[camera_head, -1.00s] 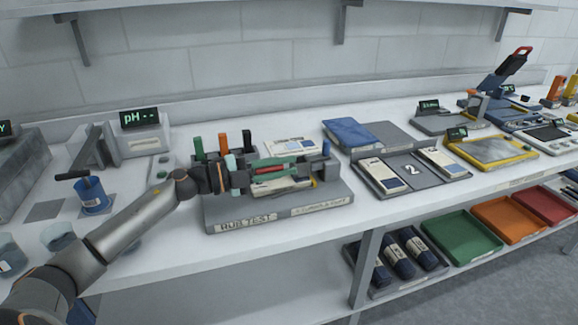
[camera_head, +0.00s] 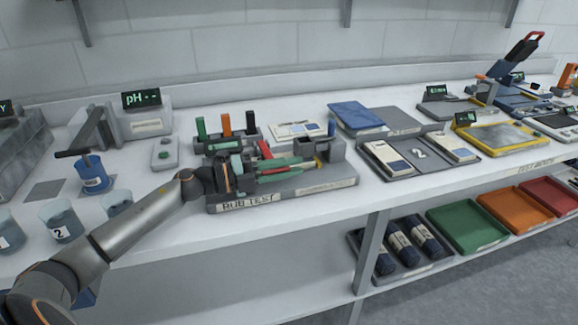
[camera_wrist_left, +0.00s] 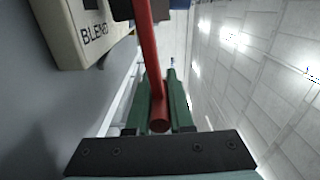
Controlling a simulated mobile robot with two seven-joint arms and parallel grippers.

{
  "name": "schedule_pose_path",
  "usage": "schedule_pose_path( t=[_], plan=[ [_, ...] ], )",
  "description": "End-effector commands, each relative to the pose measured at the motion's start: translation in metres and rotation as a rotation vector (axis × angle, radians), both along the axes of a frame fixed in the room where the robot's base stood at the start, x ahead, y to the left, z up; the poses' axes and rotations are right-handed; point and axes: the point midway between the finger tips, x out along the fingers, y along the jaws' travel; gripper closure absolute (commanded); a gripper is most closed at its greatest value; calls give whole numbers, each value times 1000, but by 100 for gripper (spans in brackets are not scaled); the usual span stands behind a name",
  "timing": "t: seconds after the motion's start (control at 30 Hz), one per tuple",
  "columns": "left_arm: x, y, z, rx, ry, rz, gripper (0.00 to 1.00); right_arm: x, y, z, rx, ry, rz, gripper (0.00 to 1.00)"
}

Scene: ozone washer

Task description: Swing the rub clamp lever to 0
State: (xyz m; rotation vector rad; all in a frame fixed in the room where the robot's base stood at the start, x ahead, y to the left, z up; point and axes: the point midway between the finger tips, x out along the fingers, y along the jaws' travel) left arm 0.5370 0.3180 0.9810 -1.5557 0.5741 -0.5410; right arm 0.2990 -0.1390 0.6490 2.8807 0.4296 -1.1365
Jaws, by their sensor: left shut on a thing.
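The rub clamp lever is a red rod (camera_head: 265,149) on the grey rub test station (camera_head: 335,187), left of centre in the head view. My left gripper (camera_head: 298,165) reaches over the station from the left, its long green fingers pointing right. In the left wrist view the red lever (camera_wrist_left: 150,55) runs between the green fingers, its round end toward the camera. The gripper is shut on it. The arm and fingers hide part of the lever and clamp, and I cannot read any 0 mark. My right gripper is not in view.
Green, orange and black upright pieces (camera_head: 226,125) stand behind the station. A beaker marked 2 (camera_head: 60,222) and a blue container (camera_head: 91,172) stand to the left. A grey tray marked 2 (camera_head: 418,154) lies to the right. Cream blocks, one marked BLEND (camera_wrist_left: 75,30), are close by.

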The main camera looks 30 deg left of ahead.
Motion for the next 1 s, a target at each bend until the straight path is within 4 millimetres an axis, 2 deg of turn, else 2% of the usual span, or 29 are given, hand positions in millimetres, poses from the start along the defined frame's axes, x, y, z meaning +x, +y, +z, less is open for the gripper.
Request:
schedule_pose_path(
  t=[0.13, 0.17, 0.4, 0.73, 0.9, 1.0],
  plan=[
    [0, 0, -1, -2, 3, 2, 100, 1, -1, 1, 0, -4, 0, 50],
    [0, 0, -1, -2, 3, 2, 77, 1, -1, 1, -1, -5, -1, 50],
    [0, 0, 0, -1, 1, 1, 50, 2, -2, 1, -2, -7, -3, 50],
    [0, 1, 6, 1, -1, 1, 50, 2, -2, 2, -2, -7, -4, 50],
    [0, 1, 33, 4, -3, 0, 50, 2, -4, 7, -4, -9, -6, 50],
    [-12, -6, 46, 5, 2, -2, 50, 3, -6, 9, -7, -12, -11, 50]
  ],
)
